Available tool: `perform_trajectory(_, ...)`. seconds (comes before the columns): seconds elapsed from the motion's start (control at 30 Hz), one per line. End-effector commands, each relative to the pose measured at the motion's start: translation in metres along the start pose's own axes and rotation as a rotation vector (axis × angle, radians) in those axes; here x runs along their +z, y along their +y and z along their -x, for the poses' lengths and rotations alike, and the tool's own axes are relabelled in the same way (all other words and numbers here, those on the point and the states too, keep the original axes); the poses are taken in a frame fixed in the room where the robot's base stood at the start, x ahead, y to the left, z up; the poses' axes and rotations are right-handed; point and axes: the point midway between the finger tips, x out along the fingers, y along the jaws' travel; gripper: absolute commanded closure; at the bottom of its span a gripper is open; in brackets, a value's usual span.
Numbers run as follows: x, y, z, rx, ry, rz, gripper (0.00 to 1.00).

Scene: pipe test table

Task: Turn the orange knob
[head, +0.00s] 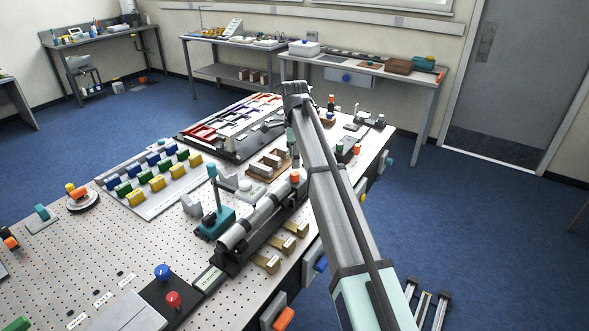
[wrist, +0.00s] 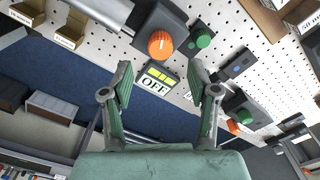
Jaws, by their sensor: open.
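The orange knob (wrist: 160,45) sits on a dark housing at the top middle of the wrist view, with a white mark on its face. In the head view an orange knob (head: 294,176) shows at the end of the grey pipe, just left of my arm. My gripper (wrist: 160,72) is open and empty. Its two fingers are spread and point toward the knob, which is apart from them. A sign reading OFF (wrist: 154,84) shows between the fingers.
A green knob (wrist: 203,38) is right beside the orange one. The grey pipe (head: 255,218) runs along the pegboard table (head: 120,240). Another orange knob (wrist: 233,127) and a green knob (wrist: 244,116) lie to the right. Blue floor (head: 480,220) is clear beyond the table edge.

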Motion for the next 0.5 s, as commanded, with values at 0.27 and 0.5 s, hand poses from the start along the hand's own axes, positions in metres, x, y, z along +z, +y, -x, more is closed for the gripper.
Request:
perform_trajectory(0.27,0.0,-0.001,0.042,0.0,0.0,0.0,0.4)
perform_trajectory(0.5,0.0,0.0,0.051,0.001,0.0,0.0,0.4)
